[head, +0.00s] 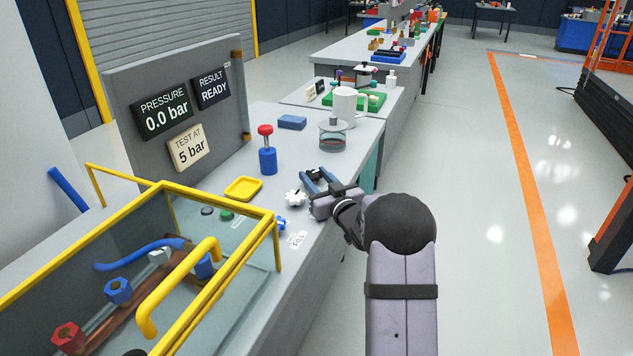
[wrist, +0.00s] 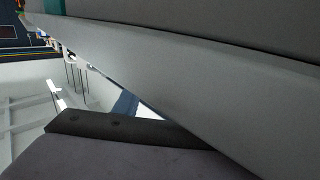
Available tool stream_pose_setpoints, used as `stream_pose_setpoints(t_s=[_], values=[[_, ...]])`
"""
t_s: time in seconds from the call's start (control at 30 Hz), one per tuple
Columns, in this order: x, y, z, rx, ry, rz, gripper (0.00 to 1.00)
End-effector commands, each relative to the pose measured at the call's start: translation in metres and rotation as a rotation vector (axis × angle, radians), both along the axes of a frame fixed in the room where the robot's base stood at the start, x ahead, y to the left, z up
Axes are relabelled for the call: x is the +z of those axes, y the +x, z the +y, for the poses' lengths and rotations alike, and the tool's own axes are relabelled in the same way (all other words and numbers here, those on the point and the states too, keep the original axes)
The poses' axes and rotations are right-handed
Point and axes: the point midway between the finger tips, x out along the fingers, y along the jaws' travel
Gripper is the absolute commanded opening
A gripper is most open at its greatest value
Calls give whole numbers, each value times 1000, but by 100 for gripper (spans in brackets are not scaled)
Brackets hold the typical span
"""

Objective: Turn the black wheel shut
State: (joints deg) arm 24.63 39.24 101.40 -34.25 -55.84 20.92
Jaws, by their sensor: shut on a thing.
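My gripper (head: 317,176) is at the front edge of the grey bench in the head view, with its two blue fingers reaching over the bench top. It is shut on what looks like the black wheel, which is mostly hidden by the fingers and the gripper body. How far the wheel is turned cannot be seen. A white wheel (head: 295,198) is just left of my gripper. A blue wheel (head: 281,223) is nearer, beside the FILL label (head: 298,240). The wrist view shows no wheel.
A yellow-framed clear guard (head: 277,246) covers pipes at the near left. A yellow tray (head: 243,188), a blue pump with a red knob (head: 268,160), a glass vessel (head: 332,138) and a white mug (head: 344,105) stand on the bench. The board reads 0.0 bar and READY.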

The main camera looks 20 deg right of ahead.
Motion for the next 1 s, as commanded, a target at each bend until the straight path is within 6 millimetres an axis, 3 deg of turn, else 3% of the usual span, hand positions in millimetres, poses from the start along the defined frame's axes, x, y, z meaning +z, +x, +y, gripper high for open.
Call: stream_pose_setpoints(t_s=[0.63, 0.67, 0.73, 1.0], values=[[-1, 0, 1, -60, 0, 1, 15], [-1, 0, 1, -60, 0, 1, 42], [0, 0, 1, -60, 0, 1, 56], [0, 0, 1, -59, 0, 0, 56]])
